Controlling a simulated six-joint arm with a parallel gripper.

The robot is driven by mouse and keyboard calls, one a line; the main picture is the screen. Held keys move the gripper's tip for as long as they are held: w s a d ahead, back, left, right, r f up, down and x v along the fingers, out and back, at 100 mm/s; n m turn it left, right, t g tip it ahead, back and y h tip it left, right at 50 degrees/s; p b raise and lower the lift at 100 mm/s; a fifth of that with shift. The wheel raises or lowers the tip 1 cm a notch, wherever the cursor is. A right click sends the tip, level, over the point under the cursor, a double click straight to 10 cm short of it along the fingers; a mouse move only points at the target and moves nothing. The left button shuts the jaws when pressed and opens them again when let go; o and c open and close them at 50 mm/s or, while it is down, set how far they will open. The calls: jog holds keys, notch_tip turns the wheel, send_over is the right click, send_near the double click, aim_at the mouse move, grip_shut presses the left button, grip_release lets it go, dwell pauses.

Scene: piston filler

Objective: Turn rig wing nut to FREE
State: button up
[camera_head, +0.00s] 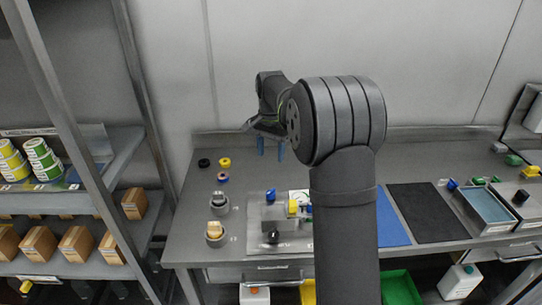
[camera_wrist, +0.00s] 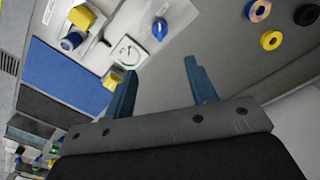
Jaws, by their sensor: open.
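The rig is a light grey plate (camera_head: 257,242) with a grey block and small coloured parts on the bench. A small blue wing-shaped piece (camera_head: 270,194) at its back edge looks like the wing nut. It also shows in the wrist view (camera_wrist: 160,28), on the pale plate beyond my fingertips. Its FREE marking cannot be read. My gripper (camera_head: 270,153) is open and empty above the back of the bench, behind the rig. In the wrist view its two blue fingers (camera_wrist: 160,68) are apart, with bare bench between them, and do not touch the blue piece.
A yellow part (camera_head: 292,207) and a round white dial (camera_wrist: 127,53) sit close to the blue piece. Black, yellow (camera_head: 225,162) and purple rings lie left. A blue mat (camera_head: 391,222) lies right of my arm.

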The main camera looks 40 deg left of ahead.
aim_at(274, 234)
jog(key=s+d+r+n, duration=0.1)
jog(key=s+d+n, duration=0.5)
jog(key=s+d, duration=0.6)
notch_tip(274, 234, down, 17)
jog(key=shift+s+f, duration=0.1)
jog(key=shift+s, duration=0.05)
jog(key=c, duration=1)
jog(key=shift+n, duration=2.4)
jog(key=o, duration=1)
